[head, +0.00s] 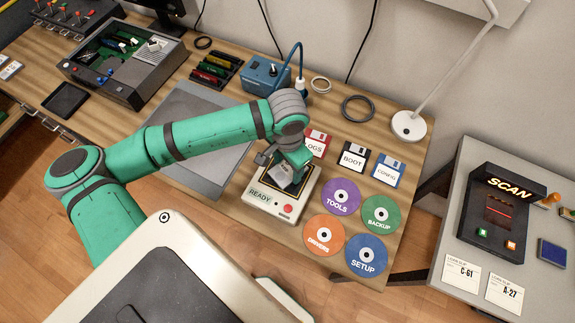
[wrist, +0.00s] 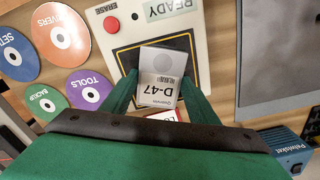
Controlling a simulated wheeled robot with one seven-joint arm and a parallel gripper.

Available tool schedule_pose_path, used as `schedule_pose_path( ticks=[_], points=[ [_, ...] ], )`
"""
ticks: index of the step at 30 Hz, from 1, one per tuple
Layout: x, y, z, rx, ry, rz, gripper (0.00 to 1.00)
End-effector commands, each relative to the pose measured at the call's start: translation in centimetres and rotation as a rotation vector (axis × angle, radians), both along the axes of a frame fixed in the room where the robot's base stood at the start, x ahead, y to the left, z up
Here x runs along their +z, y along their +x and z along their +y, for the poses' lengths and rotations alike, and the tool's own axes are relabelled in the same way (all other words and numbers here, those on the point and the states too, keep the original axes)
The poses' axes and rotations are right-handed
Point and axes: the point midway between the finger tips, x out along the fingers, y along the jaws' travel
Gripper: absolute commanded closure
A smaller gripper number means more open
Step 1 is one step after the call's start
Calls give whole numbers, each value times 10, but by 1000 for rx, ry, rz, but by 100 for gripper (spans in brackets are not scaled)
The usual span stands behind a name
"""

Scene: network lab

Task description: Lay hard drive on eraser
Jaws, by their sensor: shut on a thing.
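The hard drive, a silver slab with a white D-47 label (wrist: 162,62), is held between the two green fingers of my gripper (wrist: 160,80). The eraser is a cream box with a READY display and a red button (head: 268,204); it also shows in the wrist view (wrist: 200,45). The drive is over the eraser's dark, yellow-lined pad (wrist: 128,58). In the head view my gripper (head: 285,182) is low over the pad and partly hides it and the drive. I cannot tell whether the drive touches the pad.
Discs marked TOOLS (head: 340,192), BACKUP, DRIVERS and SETUP lie right of the eraser. Floppy disks, including BOOT (head: 353,160), lie behind it. A grey mat (head: 195,150) lies to the left. A blue box (head: 265,76) stands at the back.

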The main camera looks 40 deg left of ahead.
Motion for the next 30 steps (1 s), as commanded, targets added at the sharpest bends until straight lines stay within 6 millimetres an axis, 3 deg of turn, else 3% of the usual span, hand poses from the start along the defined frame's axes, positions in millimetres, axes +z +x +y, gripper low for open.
schedule_pose_path(
  ticks=[11, 12, 14, 15, 25, 30],
  points=[
    [-5, 0, 0, 0, 0, -2, 74],
    [-6, 0, 0, 0, 0, -2, 43],
    [-6, 0, 0, -1, 1, -1, 29],
    [-6, 0, 0, -2, 1, -1, 27],
    [-3, 0, 0, -1, 1, -1, 27],
    [16, 1, 0, -2, 2, -3, 27]
  ],
)
